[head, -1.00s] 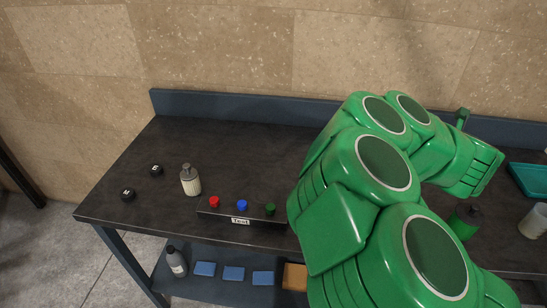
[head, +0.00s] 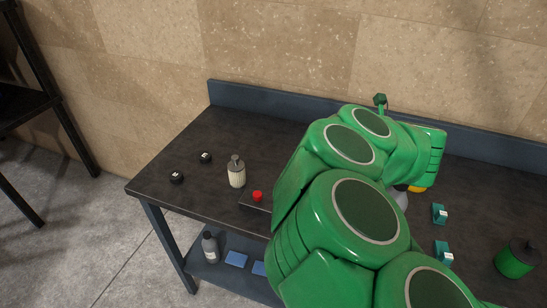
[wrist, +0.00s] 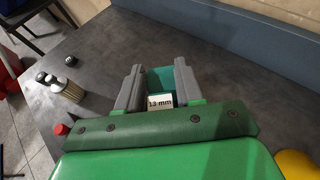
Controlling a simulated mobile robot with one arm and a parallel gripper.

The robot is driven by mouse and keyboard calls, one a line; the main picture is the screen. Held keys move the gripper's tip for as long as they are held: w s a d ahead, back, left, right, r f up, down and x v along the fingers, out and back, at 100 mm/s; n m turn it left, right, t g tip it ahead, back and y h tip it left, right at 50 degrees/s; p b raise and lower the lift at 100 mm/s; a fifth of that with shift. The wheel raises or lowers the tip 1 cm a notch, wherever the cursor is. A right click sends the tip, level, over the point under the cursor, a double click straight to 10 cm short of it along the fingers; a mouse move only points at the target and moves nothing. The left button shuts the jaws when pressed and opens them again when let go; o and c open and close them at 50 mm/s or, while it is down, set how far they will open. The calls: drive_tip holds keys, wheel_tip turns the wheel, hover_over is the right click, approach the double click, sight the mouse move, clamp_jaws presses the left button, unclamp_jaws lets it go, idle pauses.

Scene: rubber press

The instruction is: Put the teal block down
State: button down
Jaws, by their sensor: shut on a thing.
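My gripper (wrist: 158,76) shows in the wrist view with its two grey fingers shut on a teal block (wrist: 160,79). The block has a white label reading "13 mm" and sits between the fingers over the dark tabletop (wrist: 105,55). I cannot tell whether it touches the tabletop. In the head view my green arm hides the fingers and the held block. Two other small teal blocks with white labels, one farther back (head: 439,213) and one nearer (head: 443,253), stand on the table right of the arm.
A pale bottle with a grey cap (head: 237,173) and two black caps (head: 205,158) (head: 176,177) stand toward the table's left end. A red button (head: 257,196) is near the front edge. A green jar (head: 514,260) stands at right. A backboard (head: 260,105) runs along the wall.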

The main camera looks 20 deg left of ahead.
drive_tip(key=s+a+n+g+y, duration=0.2)
drive_tip(key=s+a, duration=0.2)
drive_tip(key=a, duration=0.4)
drive_tip(key=s+a+n+g+y, duration=0.15)
drive_tip(key=s+a, duration=0.25)
drive_tip(key=a, duration=0.5)
hover_over(272, 156)
drive_tip(key=shift+n+g+h, duration=0.25)
drive_tip(key=shift+n+g, duration=0.1)
drive_tip(key=shift+f, duration=9.15)
drive_tip(key=shift+f, duration=0.1)
drive_tip(key=c, duration=0.7)
unclamp_jaws()
drive_tip(key=shift+c, duration=0.2)
